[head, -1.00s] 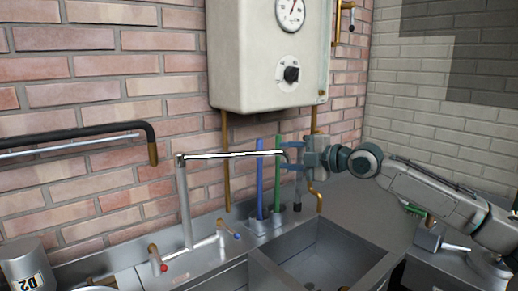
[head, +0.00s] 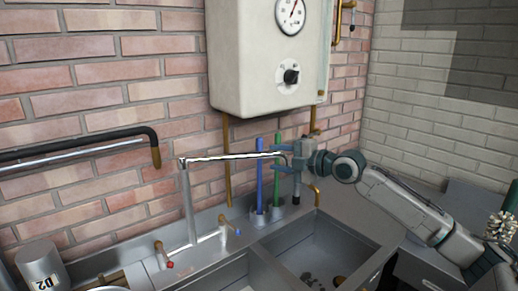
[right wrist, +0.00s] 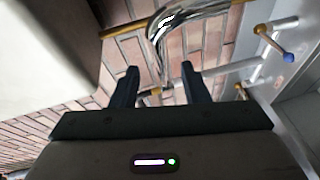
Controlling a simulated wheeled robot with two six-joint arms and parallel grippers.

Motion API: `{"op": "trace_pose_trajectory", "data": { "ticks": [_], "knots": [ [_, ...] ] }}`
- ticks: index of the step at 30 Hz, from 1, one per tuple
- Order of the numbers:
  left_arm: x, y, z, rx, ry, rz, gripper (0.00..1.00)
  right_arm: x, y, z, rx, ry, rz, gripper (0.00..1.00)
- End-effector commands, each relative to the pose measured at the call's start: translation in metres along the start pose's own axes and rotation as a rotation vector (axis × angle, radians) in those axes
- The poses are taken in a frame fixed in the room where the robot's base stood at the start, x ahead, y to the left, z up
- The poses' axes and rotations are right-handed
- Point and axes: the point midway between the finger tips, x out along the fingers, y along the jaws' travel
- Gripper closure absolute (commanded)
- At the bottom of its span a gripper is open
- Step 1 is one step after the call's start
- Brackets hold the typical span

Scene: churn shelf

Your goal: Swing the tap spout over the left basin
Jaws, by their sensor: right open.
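The chrome tap spout (head: 232,157) runs right from the top of its upright pipe (head: 188,205), with its end near the right basin's side. The tap base has a red-tipped handle (head: 166,263) and a blue-tipped handle (head: 229,226). The left basin (head: 238,276) is partly cut off below; the right basin (head: 325,240) lies beside it. My right gripper (head: 284,160) is at the spout's free end. In the right wrist view the curved spout end (right wrist: 163,30) passes between the open fingers of my right gripper (right wrist: 158,72). Contact cannot be told. My left gripper is out of view.
A blue brush (head: 260,185) and a green brush (head: 278,180) stand upright behind the basins, below the spout end. A white boiler (head: 262,60) hangs on the brick wall above. A metal canister (head: 41,266) stands at lower left.

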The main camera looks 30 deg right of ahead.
Motion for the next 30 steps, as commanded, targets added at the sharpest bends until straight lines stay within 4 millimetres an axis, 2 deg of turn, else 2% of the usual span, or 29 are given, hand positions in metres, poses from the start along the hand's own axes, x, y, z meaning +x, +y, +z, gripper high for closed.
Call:
{"op": "trace_pose_trajectory", "data": {
  "ticks": [1, 3, 15, 22, 30],
  "knots": [
    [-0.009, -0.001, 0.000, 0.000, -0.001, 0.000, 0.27, 0.003, 0.005, -0.002, 0.004, 0.002, 0.002, 0.59],
    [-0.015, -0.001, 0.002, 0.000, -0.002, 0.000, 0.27, 0.008, 0.005, -0.002, 0.005, 0.002, 0.002, 0.59],
    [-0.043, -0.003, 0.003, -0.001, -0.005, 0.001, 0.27, 0.043, 0.003, -0.003, 0.004, 0.004, -0.001, 0.59],
    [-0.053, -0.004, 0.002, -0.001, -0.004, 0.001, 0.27, 0.061, 0.002, -0.002, 0.002, 0.002, -0.001, 0.59],
    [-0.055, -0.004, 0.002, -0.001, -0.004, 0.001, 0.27, 0.068, 0.000, -0.002, 0.000, 0.002, -0.002, 0.59]
  ]
}}
